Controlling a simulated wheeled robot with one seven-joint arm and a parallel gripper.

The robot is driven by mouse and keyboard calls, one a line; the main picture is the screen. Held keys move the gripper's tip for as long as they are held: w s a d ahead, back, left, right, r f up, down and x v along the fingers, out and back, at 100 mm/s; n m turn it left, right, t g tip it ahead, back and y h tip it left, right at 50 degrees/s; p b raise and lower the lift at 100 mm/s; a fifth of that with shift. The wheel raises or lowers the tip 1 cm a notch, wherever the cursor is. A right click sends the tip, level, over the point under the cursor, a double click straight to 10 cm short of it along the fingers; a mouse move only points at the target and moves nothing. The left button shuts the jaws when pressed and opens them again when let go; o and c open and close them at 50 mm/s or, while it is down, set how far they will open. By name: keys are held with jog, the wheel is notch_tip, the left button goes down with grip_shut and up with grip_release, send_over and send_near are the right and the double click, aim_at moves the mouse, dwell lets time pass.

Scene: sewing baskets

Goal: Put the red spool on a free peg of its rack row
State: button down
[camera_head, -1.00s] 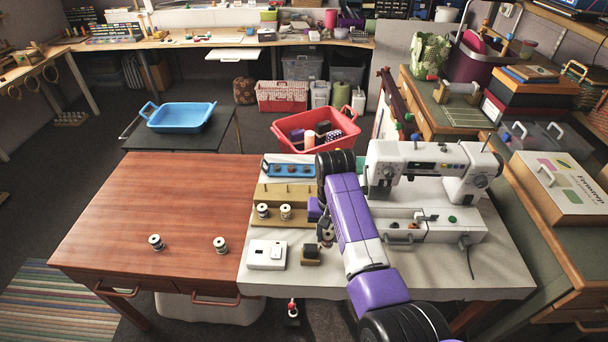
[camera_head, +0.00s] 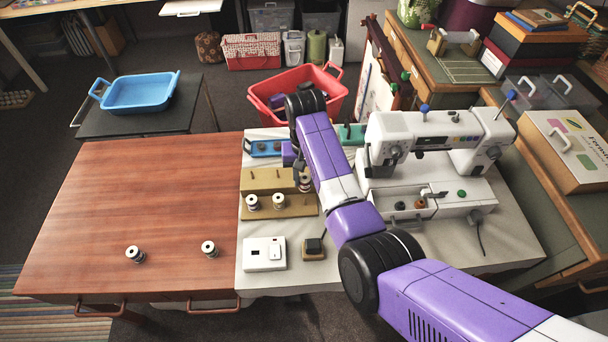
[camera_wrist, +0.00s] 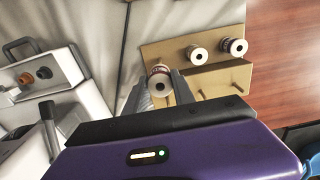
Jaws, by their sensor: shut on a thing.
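My gripper (camera_wrist: 160,92) is shut on the red spool (camera_wrist: 159,84), which has pale flanges and a strip of red thread showing. In the head view the held spool (camera_head: 305,184) is at the right end of the tan rack (camera_head: 291,211), partly hidden by my arm. I cannot tell whether it touches the rack. Two white-flanged spools, a left one (camera_head: 252,202) and a right one (camera_head: 279,201), stand in the rack's front row. The wrist view shows bare pegs (camera_wrist: 202,94) in the rack's other row.
A white switch box (camera_head: 264,254) and a small dark block (camera_head: 313,247) lie before the rack. The white sewing machine (camera_head: 432,135) stands close on the right. Two loose spools, one at left (camera_head: 135,254) and one at right (camera_head: 209,249), stand on the otherwise clear wooden table (camera_head: 120,205).

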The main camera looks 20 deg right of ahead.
aim_at(305, 188)
notch_tip(305, 188, down, 3)
jog(key=b, duration=0.3)
jog(key=shift+f, duration=0.2)
jog(key=shift+f+b, duration=0.4)
jog(key=shift+f, duration=0.5)
jog(key=shift+s+p, duration=0.1)
jog(key=shift+p, duration=0.2)
jog(key=shift+f+b, duration=1.25)
jog(key=shift+f, duration=0.75)
jog(key=c, duration=1)
grip_release()
jog(key=shift+r, duration=0.1)
jog(key=shift+o, duration=0.2)
jog(key=shift+r, duration=3.9)
